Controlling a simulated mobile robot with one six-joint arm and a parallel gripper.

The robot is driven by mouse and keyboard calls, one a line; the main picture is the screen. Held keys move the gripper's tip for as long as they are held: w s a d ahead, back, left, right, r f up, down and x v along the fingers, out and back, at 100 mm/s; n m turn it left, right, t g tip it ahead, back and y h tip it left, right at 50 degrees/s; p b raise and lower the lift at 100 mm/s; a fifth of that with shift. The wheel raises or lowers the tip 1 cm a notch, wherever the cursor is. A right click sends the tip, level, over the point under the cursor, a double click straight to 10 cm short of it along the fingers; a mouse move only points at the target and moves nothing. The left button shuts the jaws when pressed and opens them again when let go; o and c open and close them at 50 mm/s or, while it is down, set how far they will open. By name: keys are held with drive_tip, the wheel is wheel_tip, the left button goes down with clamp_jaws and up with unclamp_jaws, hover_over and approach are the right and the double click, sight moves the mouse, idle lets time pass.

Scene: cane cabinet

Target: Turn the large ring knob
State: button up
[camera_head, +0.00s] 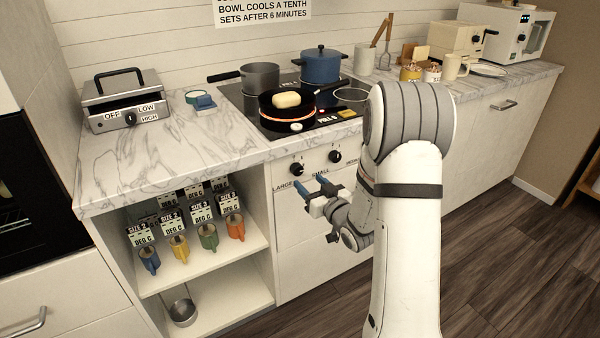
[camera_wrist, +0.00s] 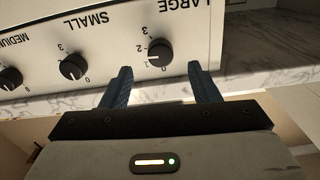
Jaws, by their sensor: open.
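The large ring knob (camera_head: 296,168) is a round black knob on the white front panel below the cooktop, above the word LARGE. It also shows in the wrist view (camera_wrist: 160,52), where the panel is upside down, with a pale mark and small digits beside it. My gripper (camera_head: 313,186) is open and empty, with dark blue fingers, in front of the panel. In the wrist view, my gripper's fingertips (camera_wrist: 159,68) stand to either side of the knob in the picture. The knob appears a little beyond them; no contact is visible.
The small ring knob (camera_head: 335,156) sits to the right, partly near my arm. The black cooktop (camera_head: 272,130) holds a pan (camera_head: 288,106) over a glowing ring. An open shelf (camera_head: 205,262) with several mugs is at left. Free space lies before the panel.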

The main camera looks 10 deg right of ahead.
sight(299, 172)
drive_tip(key=x, duration=0.6)
drive_tip(key=shift+w, duration=0.15)
drive_tip(key=c, duration=1)
drive_tip(key=shift+o, duration=0.2)
drive_tip(key=shift+m+b, duration=0.4)
drive_tip(key=shift+m, duration=0.2)
drive_tip(key=o, duration=1)
drive_tip(key=shift+c, duration=0.2)
